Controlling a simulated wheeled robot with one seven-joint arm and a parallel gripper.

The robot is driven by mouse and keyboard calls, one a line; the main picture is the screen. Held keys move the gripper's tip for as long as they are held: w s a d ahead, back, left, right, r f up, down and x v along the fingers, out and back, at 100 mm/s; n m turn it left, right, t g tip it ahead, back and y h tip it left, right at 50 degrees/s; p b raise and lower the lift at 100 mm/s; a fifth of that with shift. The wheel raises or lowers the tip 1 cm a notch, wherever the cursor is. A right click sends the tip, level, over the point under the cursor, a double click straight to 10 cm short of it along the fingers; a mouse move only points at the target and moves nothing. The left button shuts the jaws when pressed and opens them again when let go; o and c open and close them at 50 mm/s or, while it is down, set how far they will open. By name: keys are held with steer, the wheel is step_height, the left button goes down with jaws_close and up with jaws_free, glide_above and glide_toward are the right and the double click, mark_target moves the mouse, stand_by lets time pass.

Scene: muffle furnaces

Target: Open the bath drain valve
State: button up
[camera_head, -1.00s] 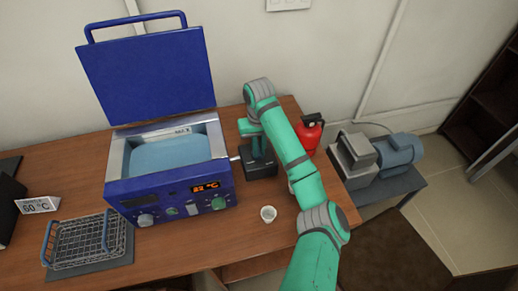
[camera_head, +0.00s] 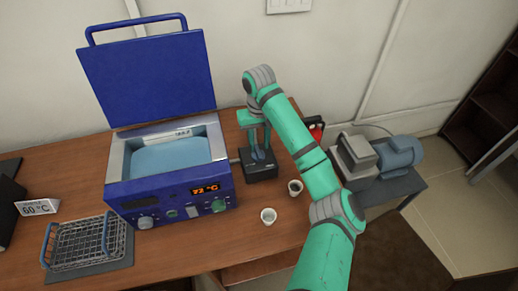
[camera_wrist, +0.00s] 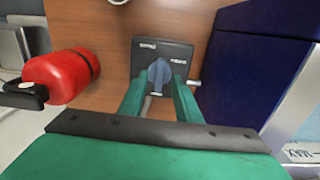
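The blue bath (camera_head: 170,200) stands on the wooden table with its lid up and liquid inside. To its right is a black box (camera_head: 262,174), joined to the bath by a short pipe. The box (camera_wrist: 181,55) carries a blue knob (camera_wrist: 159,72) with white labels on both sides. I take this knob to be the drain valve. My gripper (camera_head: 258,143) is over the box, pointing down. In the wrist view its green fingers (camera_wrist: 159,80) are apart, with the knob between or just beyond their tips. I cannot tell whether they touch it.
A wire basket (camera_head: 88,241) is at left, near a temperature sign (camera_head: 37,207). A red bottle-like object (camera_wrist: 58,75) is behind my arm. A grey-blue pump (camera_head: 395,155) stands beyond the table's right edge.

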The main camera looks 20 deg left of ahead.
mark_target(259, 154)
step_height(259, 154, up, 6)
stand_by(0.4)
steer(key=shift+r, duration=0.1)
stand_by(0.5)
